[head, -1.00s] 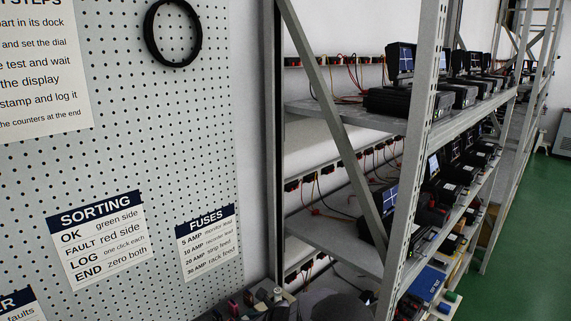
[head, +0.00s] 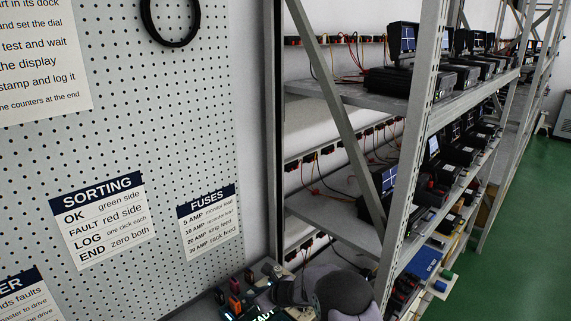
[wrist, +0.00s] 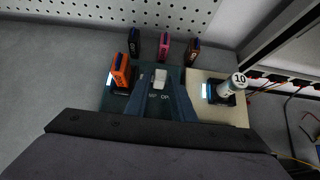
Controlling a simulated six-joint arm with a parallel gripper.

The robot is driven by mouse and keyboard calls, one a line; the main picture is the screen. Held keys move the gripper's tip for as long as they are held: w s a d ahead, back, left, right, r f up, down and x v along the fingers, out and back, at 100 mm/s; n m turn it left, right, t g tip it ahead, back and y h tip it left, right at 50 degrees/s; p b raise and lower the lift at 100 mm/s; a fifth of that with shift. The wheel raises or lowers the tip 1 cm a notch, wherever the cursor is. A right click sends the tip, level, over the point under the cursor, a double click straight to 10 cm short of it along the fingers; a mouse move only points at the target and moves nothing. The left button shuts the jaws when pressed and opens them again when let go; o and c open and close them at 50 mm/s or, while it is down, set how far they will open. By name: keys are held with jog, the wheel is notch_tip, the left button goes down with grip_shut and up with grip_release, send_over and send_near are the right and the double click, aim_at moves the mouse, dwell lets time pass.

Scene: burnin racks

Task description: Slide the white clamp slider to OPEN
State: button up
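The white clamp slider (wrist: 160,76) is a small pale block on a dark teal panel (wrist: 117,102) in the wrist view. Lettering shows below it, with a partly hidden word starting "OP" to the right. My gripper (wrist: 164,88) points at the panel with two dark blue fingers apart, one on each side of the lettering. The slider appears in the gap near the fingertips; I cannot tell whether they touch it. In the head view my gripper (head: 272,296) is low over the bench and largely hides the slider.
An orange part (wrist: 121,72) stands left of the slider. Black, pink and brown parts stand behind it. A white cylinder marked 10 (wrist: 238,80) sits on a beige unit to the right. A pegboard (head: 130,150) and a shelf rack (head: 345,100) border the bench.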

jog(key=shift+w+d+p, duration=0.4)
jog(key=shift+w+d, duration=0.2)
dwell(0.4)
jog(key=shift+s+a+b, duration=0.1)
jog(key=shift+a+b, duration=0.05)
jog(key=shift+b, duration=0.25)
dwell(0.3)
jog(key=shift+r, duration=0.1)
notch_tip(320, 180, up, 7)
jog(key=p, duration=0.4)
jog(key=shift+p, duration=0.4)
dwell(0.4)
